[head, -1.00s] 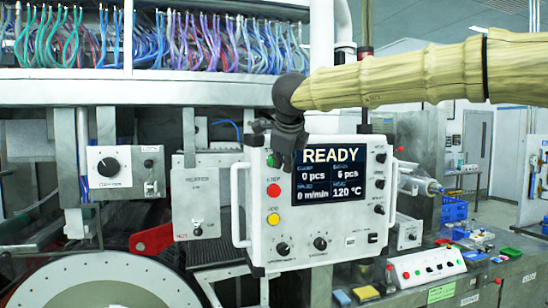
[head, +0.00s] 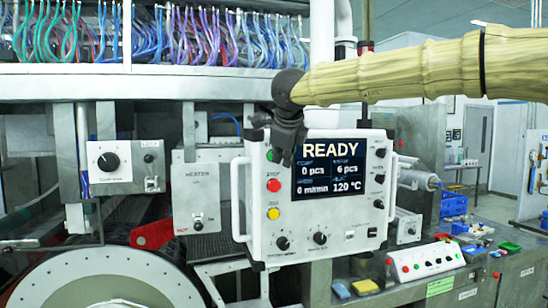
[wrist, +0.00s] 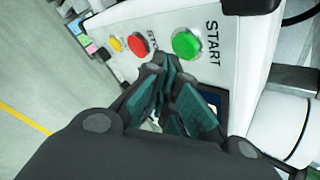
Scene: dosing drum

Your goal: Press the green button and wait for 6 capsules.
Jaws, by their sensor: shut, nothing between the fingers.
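The green START button (wrist: 186,43) is in plain view on the white control panel (wrist: 240,55) in the wrist view. In the head view the green button (head: 269,155) shows only partly beside my gripper (head: 286,160). My gripper (wrist: 168,72) is shut and empty, with its fingertips in front of the panel, off to the side of the button. I cannot tell whether the fingertips touch the panel. The screen (head: 330,168) reads READY, 0 pcs, 6 pcs, 0 m/min and 120 °C.
A red STOP button (wrist: 138,43) and a yellow button (wrist: 115,43) are in line with the green one. Handles (head: 239,200) flank the panel, and knobs (head: 282,243) line its lower edge. A large drum (head: 100,285) stands at lower left.

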